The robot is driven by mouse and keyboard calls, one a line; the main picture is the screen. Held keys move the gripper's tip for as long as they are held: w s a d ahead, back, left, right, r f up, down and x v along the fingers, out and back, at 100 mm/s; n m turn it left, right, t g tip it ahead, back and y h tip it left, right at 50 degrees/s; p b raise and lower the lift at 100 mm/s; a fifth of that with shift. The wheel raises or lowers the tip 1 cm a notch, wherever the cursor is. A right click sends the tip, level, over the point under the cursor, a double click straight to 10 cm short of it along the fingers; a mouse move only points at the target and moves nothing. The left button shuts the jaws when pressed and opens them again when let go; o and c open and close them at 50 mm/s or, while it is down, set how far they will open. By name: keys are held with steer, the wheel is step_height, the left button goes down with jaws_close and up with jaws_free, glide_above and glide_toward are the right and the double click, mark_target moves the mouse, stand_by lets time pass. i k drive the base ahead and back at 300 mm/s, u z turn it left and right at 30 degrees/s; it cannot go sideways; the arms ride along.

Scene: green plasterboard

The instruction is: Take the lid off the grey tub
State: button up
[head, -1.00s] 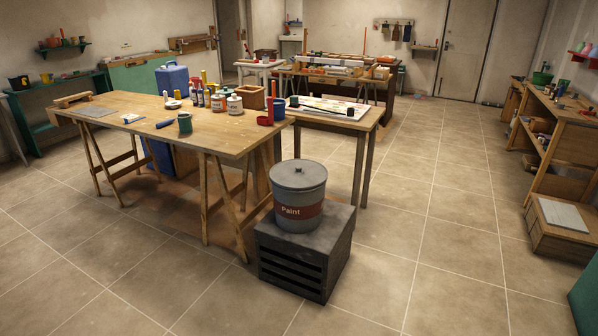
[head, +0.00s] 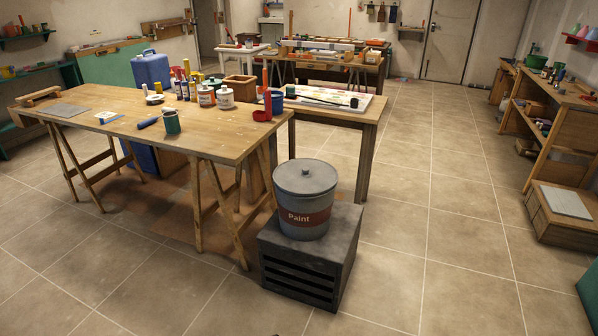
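The grey tub (head: 304,221) stands upright on a dark grey slatted crate (head: 331,262). It has a dark red band with the word "Paint". Its grey lid (head: 305,178) is on top, with a small round knob (head: 306,172) in the middle. My gripper is not in view.
A wooden trestle table (head: 82,120) with bottles, a green mug (head: 171,122) and a blue container stands left of the crate. A second table (head: 369,118) is behind it. A shelf unit (head: 545,130) lines the right side. The tiled floor (head: 440,250) right of the crate is clear.

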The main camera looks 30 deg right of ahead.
mark_target(303, 177)
steer(key=u, duration=0.15)
steer(key=i, duration=0.95)
steer(key=u, duration=0.4)
